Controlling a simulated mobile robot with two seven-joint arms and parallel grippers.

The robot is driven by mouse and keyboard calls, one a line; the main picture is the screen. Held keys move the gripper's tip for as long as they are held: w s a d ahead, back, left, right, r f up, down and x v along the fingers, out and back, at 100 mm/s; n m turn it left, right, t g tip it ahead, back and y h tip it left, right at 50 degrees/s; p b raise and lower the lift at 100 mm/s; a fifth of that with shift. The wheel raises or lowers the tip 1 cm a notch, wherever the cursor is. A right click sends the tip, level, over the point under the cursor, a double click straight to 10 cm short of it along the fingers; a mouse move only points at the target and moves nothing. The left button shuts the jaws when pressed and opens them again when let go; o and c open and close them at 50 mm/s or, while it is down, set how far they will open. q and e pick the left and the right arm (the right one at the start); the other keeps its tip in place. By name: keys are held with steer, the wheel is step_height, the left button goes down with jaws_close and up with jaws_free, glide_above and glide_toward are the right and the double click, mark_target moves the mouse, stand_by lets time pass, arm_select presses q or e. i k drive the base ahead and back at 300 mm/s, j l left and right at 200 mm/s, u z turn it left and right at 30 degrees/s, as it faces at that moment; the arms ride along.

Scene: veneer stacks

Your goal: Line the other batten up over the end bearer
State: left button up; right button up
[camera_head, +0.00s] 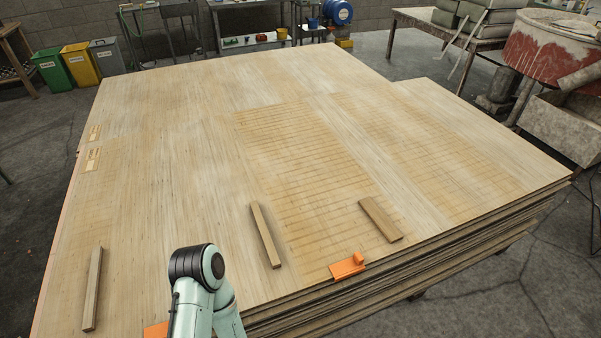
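Three wooden battens lie flat on the top sheet of the veneer stack (180,190). The left batten (92,288) is near the left front edge. The middle batten (264,236) lies tilted, right of my arm. The right batten (380,219) lies slanted near the front right edge. I cannot tell which batten is "the other" one. No bearer can be made out for certain. A pale arm of mine rises at the bottom, between the left and middle battens; its gripper is out of view. No other gripper shows.
An orange block with an upright knob (347,266) sits at the front edge, between the middle and right battens. Another orange piece (156,330) shows beside my arm. Small labels (93,158) lie at the left edge. The far sheet surface is clear.

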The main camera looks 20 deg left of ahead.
mark_target(89, 322)
steer(key=u, duration=2.6)
steer(key=i+j, duration=0.15)
steer(key=j, duration=0.2)
steer(key=i+j, duration=0.15)
steer(key=j, duration=0.2)
steer(key=i+j, duration=0.15)
steer(key=j, duration=0.2)
steer(key=i+j, duration=0.2)
steer(key=j, duration=0.15)
steer(key=i+j+u, duration=0.1)
steer(key=j, duration=0.2)
